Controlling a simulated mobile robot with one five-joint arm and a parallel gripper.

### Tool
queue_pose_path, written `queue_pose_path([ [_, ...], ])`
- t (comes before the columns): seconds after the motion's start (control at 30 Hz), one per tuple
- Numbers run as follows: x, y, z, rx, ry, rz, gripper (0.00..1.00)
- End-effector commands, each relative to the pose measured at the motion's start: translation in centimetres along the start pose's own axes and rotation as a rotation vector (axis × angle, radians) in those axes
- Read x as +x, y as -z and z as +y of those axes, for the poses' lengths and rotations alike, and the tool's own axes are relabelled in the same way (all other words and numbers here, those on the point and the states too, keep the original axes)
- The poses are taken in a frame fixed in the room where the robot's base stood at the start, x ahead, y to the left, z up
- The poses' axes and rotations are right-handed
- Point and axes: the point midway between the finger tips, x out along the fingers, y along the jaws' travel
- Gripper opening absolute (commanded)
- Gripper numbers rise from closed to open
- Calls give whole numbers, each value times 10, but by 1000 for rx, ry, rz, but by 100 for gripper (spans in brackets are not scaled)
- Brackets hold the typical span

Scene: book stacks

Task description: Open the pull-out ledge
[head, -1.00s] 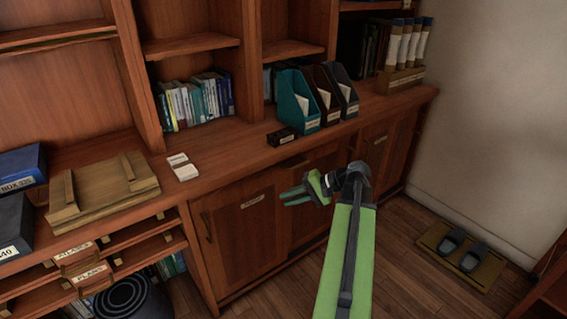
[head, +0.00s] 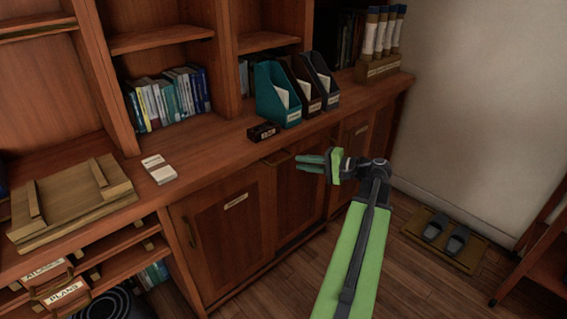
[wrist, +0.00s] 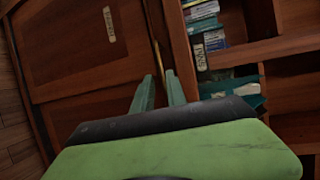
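The pull-out ledge appears as a thin wooden front (head: 292,152) tucked under the countertop edge, above the cabinet doors. A small bar handle (head: 278,157) shows on it. The ledge looks pushed in. My gripper (head: 302,163) is in front of the cabinet, just right of and near the handle; contact cannot be told. Its two green fingers are apart with nothing visible between them. In the wrist view my gripper (wrist: 160,88) points toward a thin brassy strip along the counter's edge, likely the handle (wrist: 158,55).
The countertop holds a small black box (head: 264,132), a teal magazine file (head: 275,100), two darker files and white cards (head: 158,168). A cabinet door (head: 228,220) lies below. A mat with slippers (head: 445,240) is on the floor at right.

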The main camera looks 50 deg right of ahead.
Motion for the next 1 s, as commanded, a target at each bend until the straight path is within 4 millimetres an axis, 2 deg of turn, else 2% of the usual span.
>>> queue_pose_path([
  [0.03,15,-1,2,-1,-1,-5,17],
  [0.2,54,-1,2,0,-1,-5,17],
  [0.4,78,-1,1,0,-1,-4,17],
  [0.73,83,-2,0,0,-1,-4,17],
  [0.87,83,-2,0,0,-1,-4,0],
  [1.0,83,-2,0,-1,-1,-4,0],
])
